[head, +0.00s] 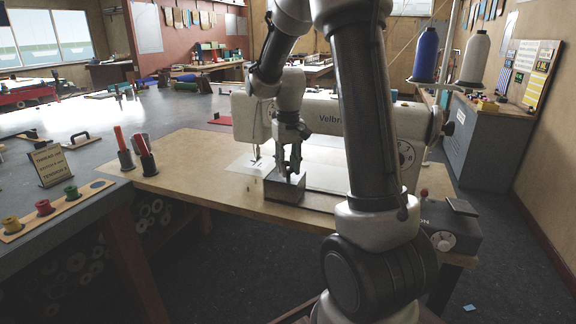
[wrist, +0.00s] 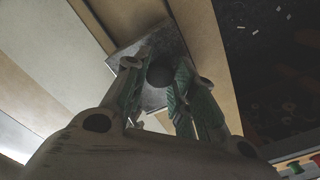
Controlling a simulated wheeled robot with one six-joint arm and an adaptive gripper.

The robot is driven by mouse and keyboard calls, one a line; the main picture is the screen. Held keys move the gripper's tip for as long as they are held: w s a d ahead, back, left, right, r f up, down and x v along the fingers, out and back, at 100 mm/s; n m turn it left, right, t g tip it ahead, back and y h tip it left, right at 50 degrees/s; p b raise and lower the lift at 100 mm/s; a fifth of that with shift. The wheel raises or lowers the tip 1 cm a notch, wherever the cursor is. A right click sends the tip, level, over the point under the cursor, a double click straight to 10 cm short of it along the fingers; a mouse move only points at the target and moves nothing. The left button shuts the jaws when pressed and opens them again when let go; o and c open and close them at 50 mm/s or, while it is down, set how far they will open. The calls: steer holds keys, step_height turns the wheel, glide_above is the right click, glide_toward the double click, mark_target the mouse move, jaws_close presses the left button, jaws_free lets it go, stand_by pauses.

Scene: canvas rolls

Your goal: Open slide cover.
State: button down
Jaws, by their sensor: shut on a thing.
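The slide cover (head: 284,191) looks like a small dark grey metal piece at the front left of the white sewing machine's (head: 315,117) bed. In the wrist view the grey cover (wrist: 124,66) lies beyond my fingertips, with a dark round knob (wrist: 160,75) on it. My gripper (head: 291,171) points down at the cover from above. In the wrist view my gripper (wrist: 158,82) has its two fingers on either side of the knob, shut on it. The fingers hide part of the cover's top. I cannot tell how far the cover is slid.
The wooden machine table (head: 195,165) has bare room left of the machine. Cups of pens (head: 146,157) stand at its left edge. A dark control box (head: 452,228) sits at the right front. Thread cones (head: 425,55) stand behind my arm.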

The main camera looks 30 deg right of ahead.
steer(key=s+d, duration=0.5)
steer(key=s, duration=0.1)
steer(key=shift+s+d, duration=0.15)
steer(key=shift+s, duration=0.25)
steer(key=c, duration=1.1)
jaws_free()
steer(key=shift+c, duration=0.2)
steer(key=shift+r, duration=0.1)
step_height(320, 180, up, 12)
